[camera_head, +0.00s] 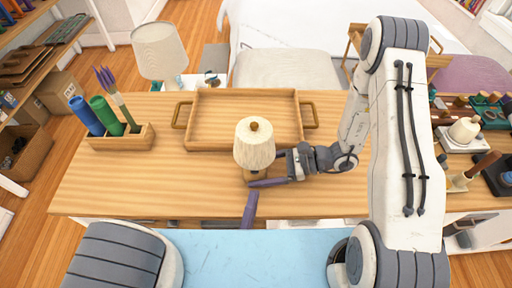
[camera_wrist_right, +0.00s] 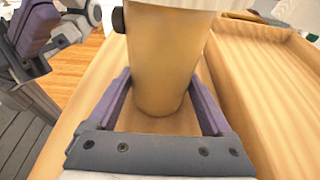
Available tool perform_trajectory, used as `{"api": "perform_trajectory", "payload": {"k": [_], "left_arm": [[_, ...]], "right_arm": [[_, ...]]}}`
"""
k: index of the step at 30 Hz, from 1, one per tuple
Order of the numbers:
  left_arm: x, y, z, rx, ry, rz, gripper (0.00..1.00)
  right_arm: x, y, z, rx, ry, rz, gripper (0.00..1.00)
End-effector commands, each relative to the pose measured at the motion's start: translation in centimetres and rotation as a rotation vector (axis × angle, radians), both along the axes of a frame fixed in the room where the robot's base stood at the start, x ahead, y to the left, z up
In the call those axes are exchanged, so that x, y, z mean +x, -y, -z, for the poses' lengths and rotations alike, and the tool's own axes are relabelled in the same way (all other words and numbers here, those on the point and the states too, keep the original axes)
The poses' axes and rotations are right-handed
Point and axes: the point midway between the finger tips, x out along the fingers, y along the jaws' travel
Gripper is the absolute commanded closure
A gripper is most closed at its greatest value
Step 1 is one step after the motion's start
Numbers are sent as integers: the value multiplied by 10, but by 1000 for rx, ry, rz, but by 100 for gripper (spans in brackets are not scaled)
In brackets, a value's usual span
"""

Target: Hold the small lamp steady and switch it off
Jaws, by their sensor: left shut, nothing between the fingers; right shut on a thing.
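The small lamp (camera_head: 254,146) stands upright on the wooden table, with a cream shade and a wooden base. My right gripper (camera_head: 264,181) reaches in from the right, low at the base. In the right wrist view its purple fingers are on both sides of the wooden lamp body (camera_wrist_right: 165,70), shut on it. A dark knob (camera_wrist_right: 118,19) sticks out from the body's left side there. My left gripper (camera_head: 252,200) is shut and empty in front of the lamp. It also shows in the right wrist view (camera_wrist_right: 42,30), left of the knob. Whether the lamp is lit is unclear.
A wooden tray (camera_head: 200,120) with handles lies behind the lamp. A wooden holder (camera_head: 122,139) with blue and green tubes stands on the left. A larger lamp (camera_head: 160,50) stands beyond the table. The table left of the lamp is clear. Several items crowd the far right.

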Motion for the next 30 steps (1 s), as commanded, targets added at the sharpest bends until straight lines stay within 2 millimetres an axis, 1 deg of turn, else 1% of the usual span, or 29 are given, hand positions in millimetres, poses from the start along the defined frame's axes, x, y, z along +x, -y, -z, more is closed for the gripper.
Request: {"api": "perform_trajectory", "payload": {"k": [1,3,9,12,17,30], "left_arm": [[7,-2,0,1,-1,-9,100],[14,-2,0,1,-2,-8,100],[29,-1,0,0,0,-5,100],[34,-1,0,1,0,-3,100],[37,0,1,0,-2,0,100],[37,0,0,1,-1,1,100]], "right_arm": [[0,0,0,-1,0,1,47],[0,0,0,-1,0,1,47],[0,0,0,0,0,0,47],[0,0,0,0,0,0,47],[0,0,0,0,0,0,47],[0,0,0,0,0,1,47]]}}
